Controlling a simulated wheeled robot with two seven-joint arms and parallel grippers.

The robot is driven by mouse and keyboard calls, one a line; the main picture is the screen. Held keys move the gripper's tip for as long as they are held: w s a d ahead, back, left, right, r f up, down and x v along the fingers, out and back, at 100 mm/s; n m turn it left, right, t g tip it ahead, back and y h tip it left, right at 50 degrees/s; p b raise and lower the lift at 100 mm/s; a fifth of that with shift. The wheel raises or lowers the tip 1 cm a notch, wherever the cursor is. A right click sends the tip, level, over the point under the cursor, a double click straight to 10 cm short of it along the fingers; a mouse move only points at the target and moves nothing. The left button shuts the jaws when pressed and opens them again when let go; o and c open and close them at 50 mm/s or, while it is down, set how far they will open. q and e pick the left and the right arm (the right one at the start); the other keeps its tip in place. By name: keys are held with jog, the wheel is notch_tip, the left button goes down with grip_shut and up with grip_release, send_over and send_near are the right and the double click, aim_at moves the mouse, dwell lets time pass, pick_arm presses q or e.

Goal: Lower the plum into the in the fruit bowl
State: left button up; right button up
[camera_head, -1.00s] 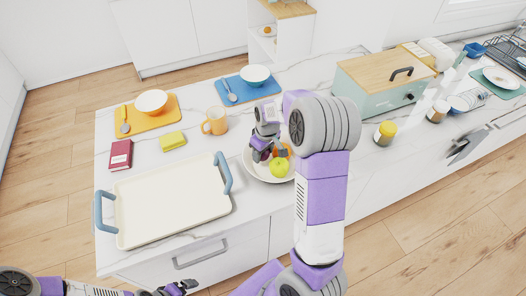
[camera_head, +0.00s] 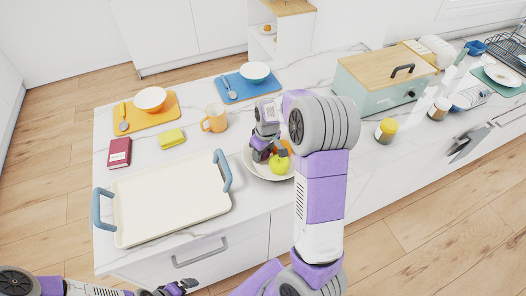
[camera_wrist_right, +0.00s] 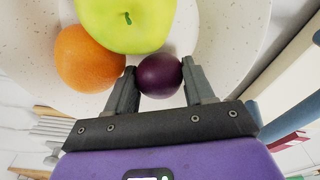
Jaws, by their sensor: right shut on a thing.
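The dark purple plum (camera_wrist_right: 159,75) is between the fingertips of my right gripper (camera_wrist_right: 160,84), which is shut on it. The fruit bowl (camera_wrist_right: 215,50) is speckled white and lies under the plum; I cannot tell whether the plum touches it. A green apple (camera_wrist_right: 125,22) and an orange (camera_wrist_right: 88,60) sit in the bowl close beside the plum. In the head view my right gripper (camera_head: 262,153) reaches into the bowl (camera_head: 256,169) next to the apple (camera_head: 280,164), and hides most of the plum. My left gripper (camera_head: 178,287) is at the bottom edge, away from the counter objects.
A white tray with blue handles (camera_head: 170,207) lies left of the bowl. An orange mug (camera_head: 215,118), a yellow sponge (camera_head: 172,138) and a red book (camera_head: 119,152) stand behind the tray. A teal bread box (camera_head: 385,85) stands to the right.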

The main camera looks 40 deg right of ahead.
jog(key=shift+f, duration=0.2)
jog(key=o, duration=1.1)
jog(key=shift+o, duration=0.2)
jog(key=shift+s+r+p, duration=0.25)
jog(key=shift+r+p, duration=0.05)
jog(key=shift+r, duration=1.65)
jog(key=shift+s+r+p, duration=0.2)
jog(key=shift+r+p, duration=0.1)
jog(key=shift+r, duration=1.6)
